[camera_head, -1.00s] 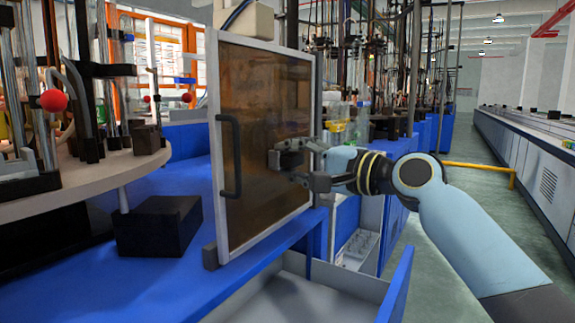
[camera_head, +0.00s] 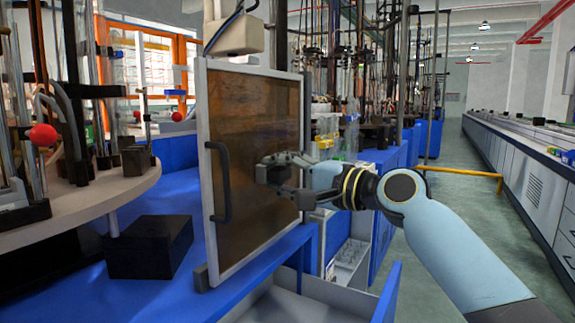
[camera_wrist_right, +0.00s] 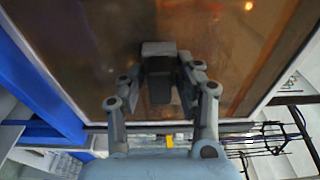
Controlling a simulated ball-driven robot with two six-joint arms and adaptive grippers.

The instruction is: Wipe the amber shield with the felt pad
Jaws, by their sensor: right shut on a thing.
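The amber shield (camera_head: 262,115) is an upright brown, see-through panel in a pale frame, with a dark handle (camera_head: 223,182) on its left side. My right gripper (camera_head: 266,170) is at the middle right of the panel's face, right of the handle. It is shut on a small dark block, the felt pad, which shows between the fingers in the right wrist view (camera_wrist_right: 160,80). The pad is at or very close to the panel; I cannot tell whether it touches. The panel looks smudged in the wrist view. My left gripper is out of view.
A black box (camera_head: 150,248) sits on the blue bench (camera_head: 185,285) left of the shield. A round table (camera_head: 100,205) with glassware and a red ball (camera_head: 43,135) stands at left. An open drawer (camera_head: 340,293) lies below the shield.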

